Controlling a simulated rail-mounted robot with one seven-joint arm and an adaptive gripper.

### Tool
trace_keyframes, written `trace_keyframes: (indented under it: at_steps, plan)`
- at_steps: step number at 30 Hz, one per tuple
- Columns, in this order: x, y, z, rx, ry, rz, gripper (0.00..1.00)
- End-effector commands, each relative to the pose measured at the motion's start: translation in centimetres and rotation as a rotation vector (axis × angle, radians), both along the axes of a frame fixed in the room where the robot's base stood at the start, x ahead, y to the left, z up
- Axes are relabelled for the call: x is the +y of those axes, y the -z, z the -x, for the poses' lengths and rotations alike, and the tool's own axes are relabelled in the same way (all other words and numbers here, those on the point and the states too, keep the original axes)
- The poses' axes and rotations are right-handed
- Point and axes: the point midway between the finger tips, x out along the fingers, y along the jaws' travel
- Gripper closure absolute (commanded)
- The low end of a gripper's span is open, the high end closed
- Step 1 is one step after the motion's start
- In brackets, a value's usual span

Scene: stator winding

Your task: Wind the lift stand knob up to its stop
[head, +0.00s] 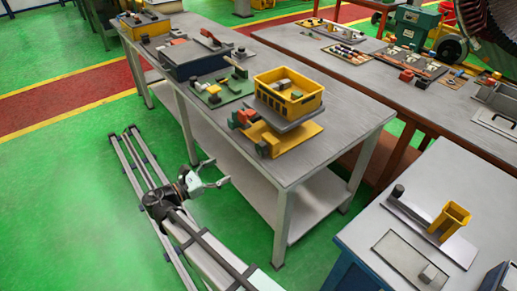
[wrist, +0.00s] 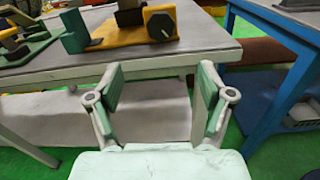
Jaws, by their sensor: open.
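The lift stand shows in the head view as a yellow base (head: 303,135) under a grey platform, near the front edge of the grey table. A yellow crate (head: 290,92) with small parts sits on that platform. In the wrist view, the round dark knob (wrist: 161,27) with a light mark faces me on the stand's yellow front block, at the top of the picture. My gripper (wrist: 160,80) is open and empty, below the tabletop edge and apart from the knob. In the head view my gripper (head: 215,173) is beside the table, over the floor.
The grey table (head: 330,137) has a green tray (head: 222,95) of parts left of the stand. In the wrist view, its front edge (wrist: 110,72) lies between my gripper and the knob. A blue-framed table (wrist: 270,70) stands at right.

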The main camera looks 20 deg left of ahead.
Motion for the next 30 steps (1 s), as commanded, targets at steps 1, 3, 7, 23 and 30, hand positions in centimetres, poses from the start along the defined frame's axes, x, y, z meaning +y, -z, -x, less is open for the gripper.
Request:
trace_keyframes:
  at_steps: [1, 3, 7, 23, 30]
  plan:
    - [-0.4, -0.1, -0.4, 0.000, 0.002, 0.000, 0.20]
    - [-0.9, -0.1, -1.2, 0.000, 0.004, 0.000, 0.20]
    - [-2.1, -0.2, -3.0, 0.001, 0.005, -0.002, 0.20]
    - [-7.6, -0.1, -11.5, 0.000, 0.004, -0.004, 0.20]
    - [-9.0, 0.0, -13.6, 0.000, 0.004, -0.004, 0.20]
